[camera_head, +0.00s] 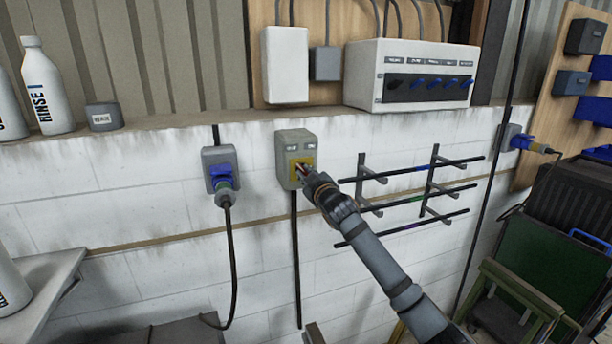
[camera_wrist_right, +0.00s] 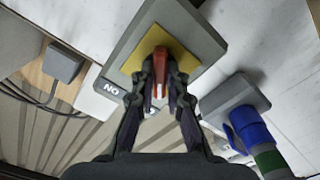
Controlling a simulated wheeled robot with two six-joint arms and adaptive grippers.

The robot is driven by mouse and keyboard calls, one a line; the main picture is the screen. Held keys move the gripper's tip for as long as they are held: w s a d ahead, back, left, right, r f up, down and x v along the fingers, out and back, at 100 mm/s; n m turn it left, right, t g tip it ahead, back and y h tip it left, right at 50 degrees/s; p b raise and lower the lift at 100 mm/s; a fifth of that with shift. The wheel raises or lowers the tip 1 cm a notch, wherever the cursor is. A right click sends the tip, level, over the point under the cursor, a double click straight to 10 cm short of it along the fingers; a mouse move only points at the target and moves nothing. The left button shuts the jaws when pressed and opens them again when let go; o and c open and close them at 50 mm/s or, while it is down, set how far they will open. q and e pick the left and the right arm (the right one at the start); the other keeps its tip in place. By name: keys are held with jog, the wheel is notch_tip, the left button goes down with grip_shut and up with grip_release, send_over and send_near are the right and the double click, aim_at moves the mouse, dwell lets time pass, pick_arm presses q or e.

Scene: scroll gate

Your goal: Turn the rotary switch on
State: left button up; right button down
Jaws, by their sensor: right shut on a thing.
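The rotary switch is a grey wall box (camera_head: 296,141) with a yellow plate (camera_head: 295,168) and a red handle, in the middle of the head view. My right gripper (camera_head: 305,172) is at its front and covers most of the handle there. In the right wrist view the red handle (camera_wrist_right: 160,62) stands out from the yellow plate (camera_wrist_right: 183,52). The fingers of my right gripper (camera_wrist_right: 160,82) are shut on the handle, one on each side. A "NO" label (camera_wrist_right: 111,89) shows on the box; other lettering is hidden. My left gripper is in neither view.
A grey socket with a blue plug (camera_head: 220,174) and hanging cable is left of the switch. Bar racks (camera_head: 420,170) stick out from the wall at right. A ledge above holds a bottle (camera_head: 46,88) and a panel box (camera_head: 412,75).

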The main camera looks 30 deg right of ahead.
jog(key=m+b, duration=0.2)
jog(key=m, duration=0.1)
jog(key=shift+f+m, duration=0.25)
jog(key=shift+m, duration=0.05)
jog(key=m+b, duration=0.3)
jog(key=m, duration=0.1)
jog(key=shift+m+b, duration=0.3)
jog(key=shift+b, duration=0.1)
jog(key=m+b, duration=0.3)
jog(key=m, duration=0.1)
jog(key=shift+r+m+b, duration=0.15)
jog(key=shift+m+b, duration=1.25)
jog(key=shift+m, duration=0.3)
jog(key=c, duration=1.4)
grip_release()
